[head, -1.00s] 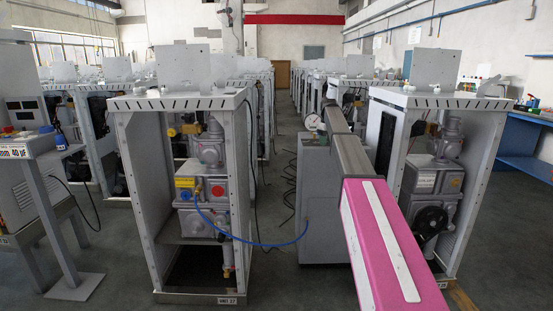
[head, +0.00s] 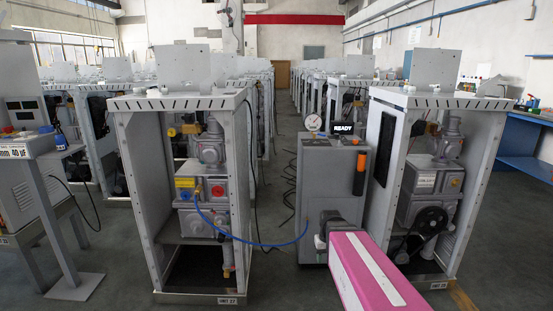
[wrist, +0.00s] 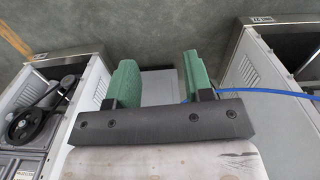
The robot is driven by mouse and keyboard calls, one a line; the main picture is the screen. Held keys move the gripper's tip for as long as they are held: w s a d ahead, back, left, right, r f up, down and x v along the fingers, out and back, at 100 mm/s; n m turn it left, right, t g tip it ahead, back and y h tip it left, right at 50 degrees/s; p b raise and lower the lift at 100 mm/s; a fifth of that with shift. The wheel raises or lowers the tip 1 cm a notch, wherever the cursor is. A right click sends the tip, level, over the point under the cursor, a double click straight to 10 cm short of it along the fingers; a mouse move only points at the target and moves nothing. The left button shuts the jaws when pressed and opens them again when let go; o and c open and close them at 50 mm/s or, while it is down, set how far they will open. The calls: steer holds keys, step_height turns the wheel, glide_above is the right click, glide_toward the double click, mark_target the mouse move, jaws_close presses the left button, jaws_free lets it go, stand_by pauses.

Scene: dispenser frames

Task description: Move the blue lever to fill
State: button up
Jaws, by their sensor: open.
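I cannot make out a blue lever for certain in either view. The grey unit with the READY display (head: 345,129) stands between two open frames, and my arm covers its lower right front. An orange upright handle (head: 360,173) shows on its front right. A blue hose (head: 270,246) runs from the unit to the left frame, and it also shows in the wrist view (wrist: 265,91). My gripper (wrist: 158,82) has green fingers set wide apart, with nothing between them. A grey surface (wrist: 158,85) shows beyond the fingers. In the head view the fingers are hidden or too small to tell.
The left open frame (head: 125,190) holds grey machinery with red, yellow and blue parts. The right open frame (head: 480,195) stands close beside my arm and has a black pulley (head: 431,219). A round gauge (head: 313,122) tops the unit. Dark floor (head: 280,285) is free in front.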

steer(key=s+f, duration=0.1)
steer(key=s, duration=0.5)
steer(key=shift+s+a+f+m, duration=0.15)
steer(key=shift+a+f+m, duration=0.1)
steer(key=shift+m, duration=0.15)
